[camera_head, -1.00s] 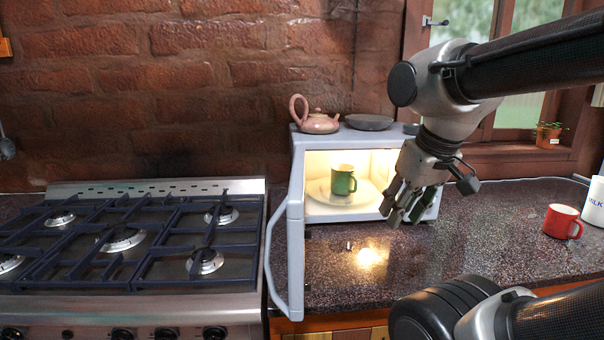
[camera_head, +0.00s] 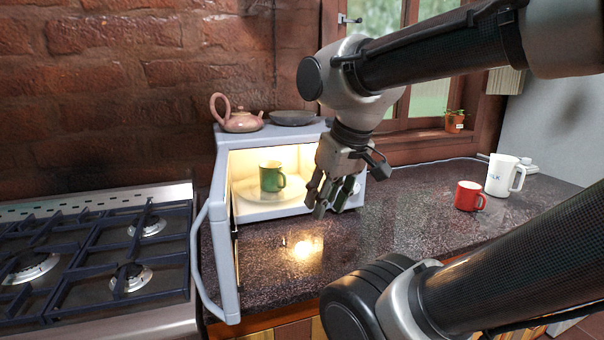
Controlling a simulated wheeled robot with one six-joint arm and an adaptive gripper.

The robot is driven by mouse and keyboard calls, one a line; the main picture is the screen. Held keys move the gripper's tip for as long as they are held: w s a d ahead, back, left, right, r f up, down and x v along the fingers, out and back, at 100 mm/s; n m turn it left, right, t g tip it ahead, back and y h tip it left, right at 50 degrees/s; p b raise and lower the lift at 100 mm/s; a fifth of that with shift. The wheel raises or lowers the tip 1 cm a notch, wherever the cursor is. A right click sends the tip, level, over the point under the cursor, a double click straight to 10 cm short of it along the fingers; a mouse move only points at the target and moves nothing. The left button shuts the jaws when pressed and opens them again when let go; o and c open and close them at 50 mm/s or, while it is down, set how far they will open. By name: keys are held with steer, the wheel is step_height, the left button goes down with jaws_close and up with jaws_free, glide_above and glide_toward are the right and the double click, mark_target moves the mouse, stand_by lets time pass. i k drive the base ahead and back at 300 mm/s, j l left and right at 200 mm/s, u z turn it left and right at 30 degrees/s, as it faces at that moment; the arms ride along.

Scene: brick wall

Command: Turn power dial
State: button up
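The microwave (camera_head: 222,170) stands on the counter with its door (camera_head: 222,245) swung open toward me and its inside lit. A green mug (camera_head: 271,177) stands on the plate inside. My gripper (camera_head: 326,207) is in front of the microwave's right-hand control panel. Its fingers look spread apart, with nothing visible between them.
A pink teapot (camera_head: 238,120) and a dark dish (camera_head: 293,118) rest on top of the microwave. A gas stove (camera_head: 120,200) is at the left. A red mug (camera_head: 469,196) and a white milk jug (camera_head: 502,175) stand at the right. The counter between is clear.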

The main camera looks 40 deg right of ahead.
mark_target(357, 187)
steer(key=k+j+z, duration=0.15)
steer(key=z, duration=0.2)
steer(key=k+j+z, duration=0.1)
steer(key=z, duration=0.3)
steer(key=k+z, duration=0.2)
steer(key=z, duration=0.15)
